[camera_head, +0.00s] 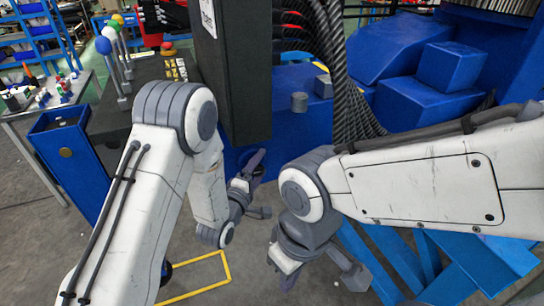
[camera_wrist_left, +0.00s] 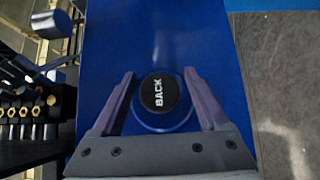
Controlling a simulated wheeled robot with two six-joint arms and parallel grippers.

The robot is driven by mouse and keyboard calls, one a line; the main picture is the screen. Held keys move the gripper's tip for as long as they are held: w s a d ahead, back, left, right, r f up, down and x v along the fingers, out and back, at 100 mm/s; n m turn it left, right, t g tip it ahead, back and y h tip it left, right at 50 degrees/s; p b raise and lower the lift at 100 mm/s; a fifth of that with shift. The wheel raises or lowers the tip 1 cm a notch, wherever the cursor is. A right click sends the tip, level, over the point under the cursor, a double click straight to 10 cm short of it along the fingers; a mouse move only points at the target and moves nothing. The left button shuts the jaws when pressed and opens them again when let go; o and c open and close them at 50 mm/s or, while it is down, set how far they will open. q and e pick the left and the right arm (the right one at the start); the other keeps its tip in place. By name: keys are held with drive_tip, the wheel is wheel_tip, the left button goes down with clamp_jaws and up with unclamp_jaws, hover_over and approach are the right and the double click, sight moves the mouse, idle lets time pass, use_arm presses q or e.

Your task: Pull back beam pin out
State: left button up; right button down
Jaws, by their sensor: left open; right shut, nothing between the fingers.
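In the left wrist view, the back beam pin shows as a round black cap (camera_wrist_left: 158,93) with the word BACK in white, set in a blue beam face (camera_wrist_left: 160,40). My left gripper (camera_wrist_left: 160,73) is open, with one finger on each side of the cap in the picture. Gaps show on both sides, and I cannot tell how deep the fingers reach. In the head view my left gripper (camera_head: 265,182) is low at the centre, by the blue structure. The pin is not clear there. My right gripper (camera_head: 289,282) is shut and empty, lower and to the right.
A dark column (camera_head: 235,75) stands behind my left gripper. Control levers (camera_head: 115,65) with coloured knobs are at the upper left. A yellow floor outline (camera_head: 205,290) lies below.

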use_arm(q)
drive_tip(key=shift+w+d, duration=0.25)
drive_tip(key=shift+w, duration=0.25)
drive_tip(key=shift+d, duration=0.15)
clamp_jaws()
drive_tip(key=shift+f, duration=0.1)
idle(0.9)
